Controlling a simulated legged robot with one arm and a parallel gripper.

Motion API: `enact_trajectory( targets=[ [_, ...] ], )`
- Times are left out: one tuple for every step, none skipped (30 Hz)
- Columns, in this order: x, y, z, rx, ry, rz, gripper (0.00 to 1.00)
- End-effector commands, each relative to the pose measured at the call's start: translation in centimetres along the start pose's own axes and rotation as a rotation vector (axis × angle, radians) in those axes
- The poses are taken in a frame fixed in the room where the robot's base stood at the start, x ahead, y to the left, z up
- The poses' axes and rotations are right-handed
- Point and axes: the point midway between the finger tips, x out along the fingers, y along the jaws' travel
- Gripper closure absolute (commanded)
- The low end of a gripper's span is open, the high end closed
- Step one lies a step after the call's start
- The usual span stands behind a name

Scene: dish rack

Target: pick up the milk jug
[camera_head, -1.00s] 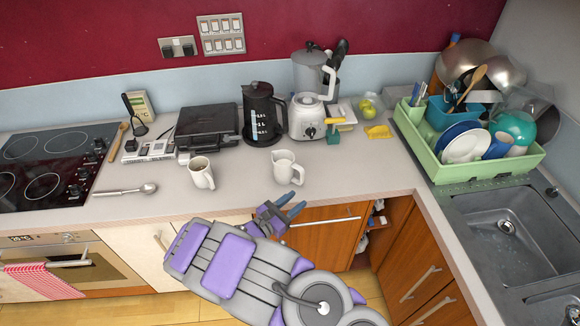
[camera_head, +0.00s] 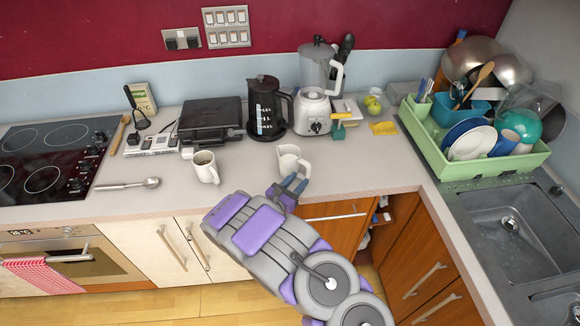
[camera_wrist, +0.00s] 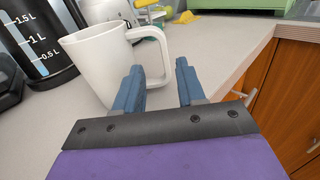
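The milk jug (camera_head: 289,160) is white and stands upright near the front of the counter. In the wrist view the milk jug (camera_wrist: 98,66) is close, left of and beyond the fingers, with its handle pointing right, toward the space ahead of them. My gripper (camera_head: 295,183) is at the counter's front edge, just in front of the jug. In the wrist view my gripper (camera_wrist: 160,82) has its two blue fingers apart with nothing between them. The left finger overlaps the jug's lower right side in the picture; I cannot tell whether they touch.
A white mug (camera_head: 206,168) stands left of the jug. Behind are a dark kettle (camera_head: 265,108), a blender (camera_head: 314,100) and a black grill (camera_head: 211,117). A spoon (camera_head: 128,184) lies at left. A green dish rack (camera_head: 437,150) and sink (camera_head: 510,225) are at right.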

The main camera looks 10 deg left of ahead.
Motion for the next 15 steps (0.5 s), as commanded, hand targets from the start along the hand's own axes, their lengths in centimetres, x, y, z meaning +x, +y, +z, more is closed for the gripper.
enact_trajectory(
  targets=[
    [0.3,-0.1,0.0,0.001,0.000,-0.002,0.61],
    [0.5,-0.2,0.0,0.001,0.000,-0.002,0.61],
    [0.7,-0.3,0.1,0.002,0.001,-0.002,0.61],
    [0.9,-0.4,0.1,0.003,0.002,-0.001,0.61],
    [1.1,-0.5,0.1,0.004,0.002,-0.001,0.61],
    [1.6,-0.6,0.2,0.006,0.004,-0.002,0.61],
    [1.9,-0.7,0.2,0.007,0.004,-0.002,0.61],
    [2.4,-0.8,0.2,0.007,0.005,-0.005,0.61],
    [2.9,-0.7,0.2,0.008,0.005,-0.003,0.61],
    [3.3,-0.7,0.2,0.007,0.005,-0.003,0.61],
    [3.7,-0.7,0.2,0.007,0.005,-0.004,0.61],
    [4.2,-0.6,0.2,0.007,0.005,-0.004,0.61],
    [4.6,-0.6,0.2,0.006,0.004,-0.004,0.61],
    [4.9,-0.5,0.2,0.004,0.004,-0.003,0.61],
    [5.2,-0.3,0.2,0.002,0.002,-0.002,0.61]
  ],
)
